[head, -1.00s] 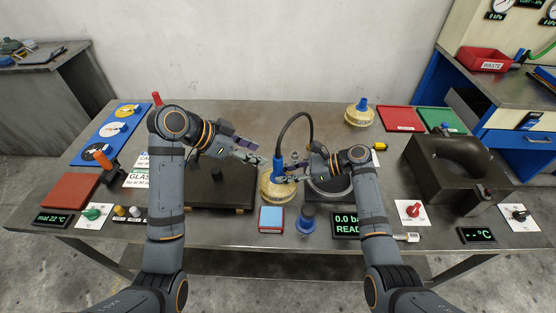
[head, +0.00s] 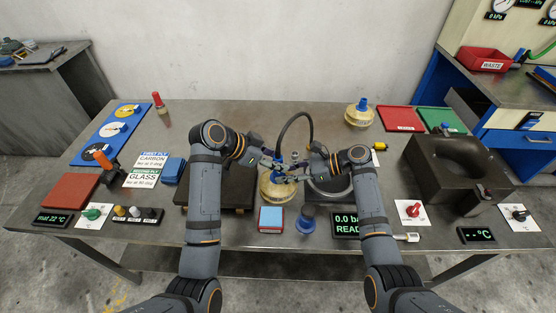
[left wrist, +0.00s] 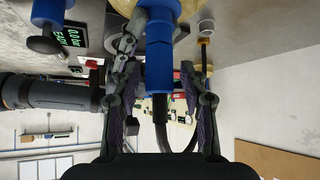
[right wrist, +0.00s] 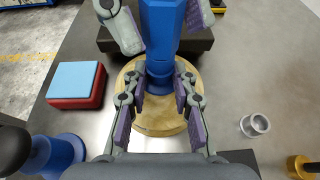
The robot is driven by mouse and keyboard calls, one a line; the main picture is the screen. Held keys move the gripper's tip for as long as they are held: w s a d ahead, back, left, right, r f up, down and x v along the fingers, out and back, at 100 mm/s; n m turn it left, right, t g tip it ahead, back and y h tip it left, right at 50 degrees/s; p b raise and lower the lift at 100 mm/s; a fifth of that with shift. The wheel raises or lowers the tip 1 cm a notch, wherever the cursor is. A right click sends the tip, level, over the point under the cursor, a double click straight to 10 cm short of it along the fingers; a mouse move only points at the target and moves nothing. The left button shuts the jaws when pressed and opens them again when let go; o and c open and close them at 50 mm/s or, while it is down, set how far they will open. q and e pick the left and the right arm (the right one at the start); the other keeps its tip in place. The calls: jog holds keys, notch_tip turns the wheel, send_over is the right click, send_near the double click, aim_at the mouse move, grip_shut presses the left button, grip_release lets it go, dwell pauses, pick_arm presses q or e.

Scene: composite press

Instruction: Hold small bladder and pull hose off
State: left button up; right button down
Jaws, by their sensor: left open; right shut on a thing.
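The small bladder (head: 275,190), a pale yellow disc with a blue neck, sits on the table; its disc also shows in the right wrist view (right wrist: 160,122). The black hose (head: 295,118) arches up from a blue fitting (left wrist: 160,65) standing on the neck. My right gripper (right wrist: 158,85) is shut on the bladder's neck, just below the fitting. My left gripper (left wrist: 162,50) is open, with one finger on each side of the blue fitting. In the head view both grippers partly hide the fitting and neck.
A dark plate (head: 220,196) lies left of the bladder. A red-and-blue block (head: 271,219) and a blue knob-topped piece (head: 306,222) stand in front. A larger yellow bladder (head: 359,115) stands at the back right.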

pick_arm(q)
grip_shut()
jog(key=shift+r, duration=0.4)
jog(key=shift+r, duration=2.5)
pick_arm(e)
jog(key=c, duration=1)
grip_release()
jog(key=v, duration=1.2)
